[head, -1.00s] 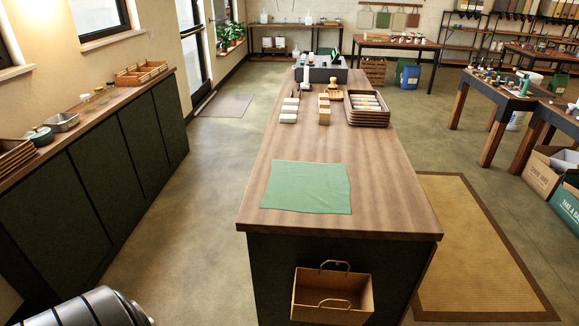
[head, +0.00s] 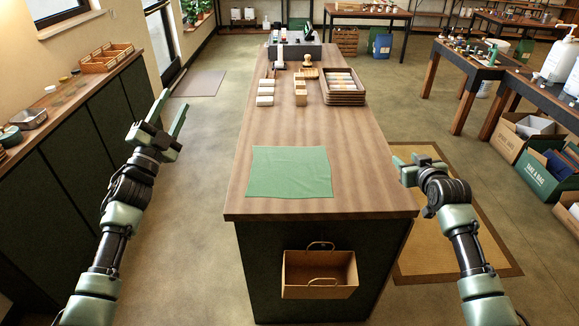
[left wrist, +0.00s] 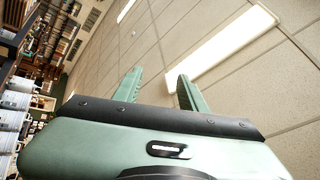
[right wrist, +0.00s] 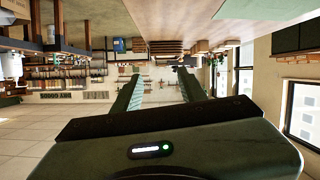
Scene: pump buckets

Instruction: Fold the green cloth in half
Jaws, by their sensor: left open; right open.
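The green cloth (head: 290,172) lies flat and spread out on the near end of the wooden counter (head: 340,190), a little left of the counter's middle. My left gripper (head: 172,122) is raised to the left of the counter, open and empty; its spread fingers also show in the left wrist view (left wrist: 158,90), against the ceiling. My right gripper (head: 406,168) is at the counter's right side, apart from the cloth; its open, empty fingers show in the right wrist view (right wrist: 160,92). Neither gripper touches the cloth.
Behind the cloth stand white blocks (head: 265,92), small wooden blocks (head: 300,92) and a stacked wooden tray (head: 343,88). The counter top around the cloth is clear.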

